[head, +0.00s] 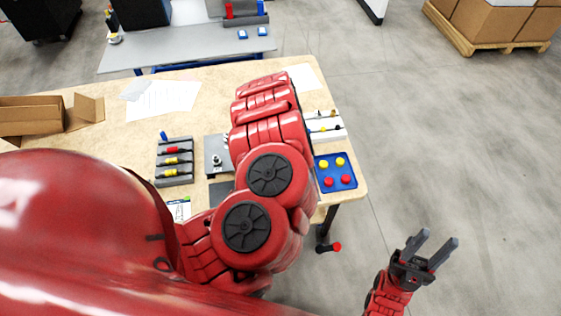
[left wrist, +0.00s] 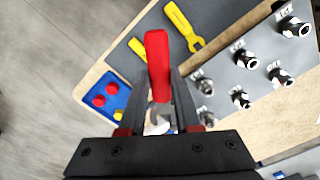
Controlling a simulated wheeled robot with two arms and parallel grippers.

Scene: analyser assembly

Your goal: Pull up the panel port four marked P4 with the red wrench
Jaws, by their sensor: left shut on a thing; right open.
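In the left wrist view my left gripper (left wrist: 160,88) is shut on the red wrench (left wrist: 157,52), whose red handle stands up between the fingers. A metallic part shows below the handle, between the fingers; I cannot tell whether it is the wrench's head or a port. The grey panel (left wrist: 222,72) has several metal ports, such as one on its right (left wrist: 278,75), with labels too small to read, so I cannot pick out P4. In the head view my left arm hides the left gripper and most of the panel (head: 214,143). My right gripper (head: 432,246) is open and empty, off the table.
A yellow wrench (left wrist: 184,27) lies beside the panel. A blue tray (head: 323,172) with red and yellow caps sits at the table's right edge. A dark rack (head: 174,183) of coloured-handled tools stands left of the panel. An open cardboard box (head: 30,117) is at far left.

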